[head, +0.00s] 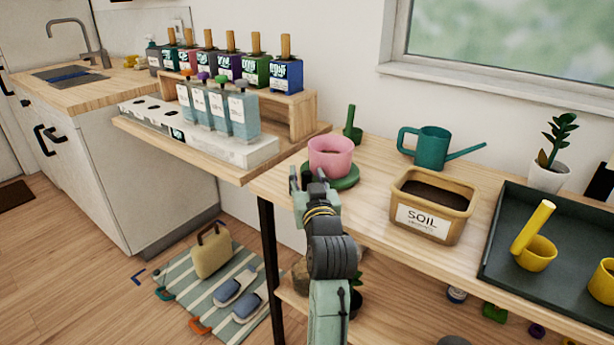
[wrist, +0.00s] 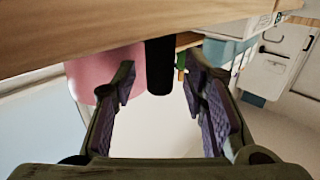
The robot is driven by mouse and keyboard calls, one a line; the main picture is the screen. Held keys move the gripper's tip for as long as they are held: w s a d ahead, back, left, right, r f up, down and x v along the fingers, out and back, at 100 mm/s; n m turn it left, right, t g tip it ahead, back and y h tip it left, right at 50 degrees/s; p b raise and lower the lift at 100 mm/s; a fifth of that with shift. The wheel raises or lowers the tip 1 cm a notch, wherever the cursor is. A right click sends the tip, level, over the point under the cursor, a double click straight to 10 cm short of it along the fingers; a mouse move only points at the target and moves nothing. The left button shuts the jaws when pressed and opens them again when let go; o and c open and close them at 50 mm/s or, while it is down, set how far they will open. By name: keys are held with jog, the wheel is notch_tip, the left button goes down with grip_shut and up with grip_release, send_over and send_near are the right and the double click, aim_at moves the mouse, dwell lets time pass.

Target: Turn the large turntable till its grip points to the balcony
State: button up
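A green turntable (head: 347,181) lies on the wooden table with a pink pot (head: 331,156) on it. A green upright post (head: 352,126) rises behind the pot; it looks like the grip, but its foot is hidden. My gripper (head: 308,181) is at the near left side of the pot and turntable. In the wrist view my gripper (wrist: 163,85) is open and nothing is held between the fingers. The pink pot (wrist: 92,75) shows there beside the left finger. A dark cylinder (wrist: 160,66) appears beyond the fingers; I cannot tell what it is.
A soil box (head: 433,207), a teal watering can (head: 432,147) and a dark tray (head: 500,235) stand to the right. A bottle rack (head: 270,153) stands on a wooden surface to the left. A window (head: 490,38) is behind. No balcony is identifiable.

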jog(key=shift+w, duration=0.35)
jog(key=shift+c, duration=0.2)
grip_shut()
dwell(0.5)
